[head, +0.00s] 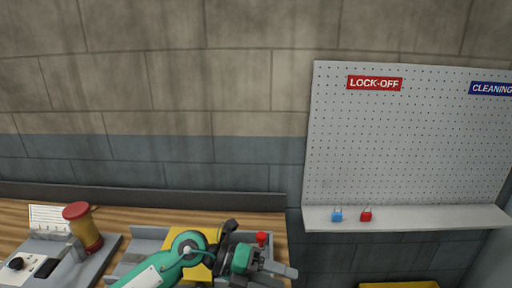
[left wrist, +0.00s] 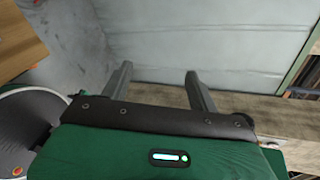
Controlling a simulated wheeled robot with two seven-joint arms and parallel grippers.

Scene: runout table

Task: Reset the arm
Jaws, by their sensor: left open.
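My left arm, green and grey, reaches in from the bottom of the head view over the right end of the wooden table (head: 271,222). My left gripper (head: 283,271) points to the right near that end. In the left wrist view my left gripper (left wrist: 159,78) has its two grey fingers apart, with nothing between them. A pale wall or panel surface fills the view beyond the fingers. My right gripper does not show in either view.
A yellow and grey fixture (head: 150,240) with a red knob (head: 262,238) lies under my left arm. A red-topped amber cylinder (head: 84,228) stands at left. A pegboard (head: 410,140) has a shelf (head: 430,217) bearing a blue padlock (head: 337,215) and a red padlock (head: 366,215).

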